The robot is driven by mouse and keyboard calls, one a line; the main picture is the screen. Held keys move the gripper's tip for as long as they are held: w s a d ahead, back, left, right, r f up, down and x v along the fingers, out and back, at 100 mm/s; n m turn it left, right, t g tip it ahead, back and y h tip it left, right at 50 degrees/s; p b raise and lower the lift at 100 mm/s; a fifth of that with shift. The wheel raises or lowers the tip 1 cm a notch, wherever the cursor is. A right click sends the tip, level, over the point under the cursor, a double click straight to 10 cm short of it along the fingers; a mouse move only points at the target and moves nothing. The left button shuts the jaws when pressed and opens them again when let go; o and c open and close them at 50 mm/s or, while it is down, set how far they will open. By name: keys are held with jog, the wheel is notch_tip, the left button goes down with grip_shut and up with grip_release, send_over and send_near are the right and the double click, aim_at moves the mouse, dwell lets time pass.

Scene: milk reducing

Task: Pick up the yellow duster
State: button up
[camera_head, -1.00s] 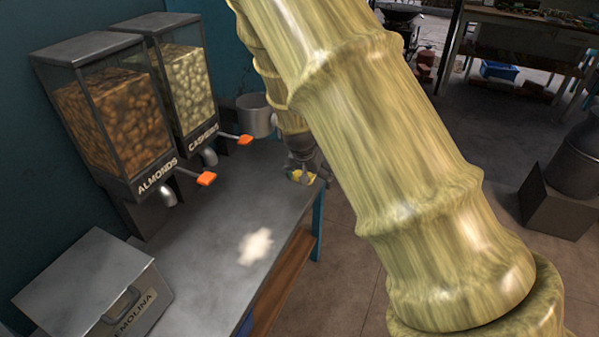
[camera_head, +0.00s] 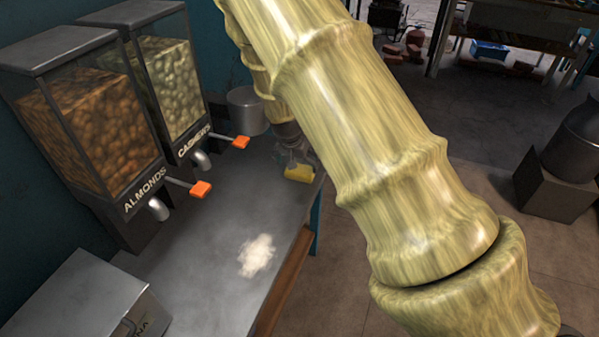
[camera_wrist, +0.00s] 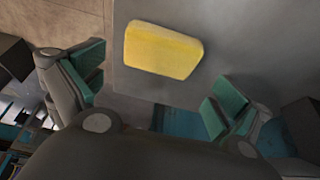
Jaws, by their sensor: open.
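The yellow duster (camera_head: 299,173) is a small yellow block on the grey metal counter, close to its far right corner. In the wrist view the duster (camera_wrist: 163,50) lies flat at the upper middle, ahead of my fingers and near the counter edge. My gripper (camera_wrist: 152,98) is open and empty, with a teal-padded finger to each side; the duster sits beyond the gap between them. In the head view my gripper (camera_head: 288,152) shows small and dark beside the duster, partly hidden by my arm. I cannot tell its exact height above the counter.
Almond (camera_head: 95,130) and cashew (camera_head: 170,85) dispensers with orange handles stand along the wall. A metal box (camera_head: 85,300) is at the near left. A pale powder patch (camera_head: 256,256) lies on the bare counter (camera_head: 200,270).

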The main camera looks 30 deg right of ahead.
aim_at(300, 169)
jog(key=shift+p+x, duration=0.55)
jog(key=shift+x, duration=2.2)
jog(key=shift+s+a, duration=0.1)
jog(key=shift+s, duration=0.05)
jog(key=c, duration=0.8)
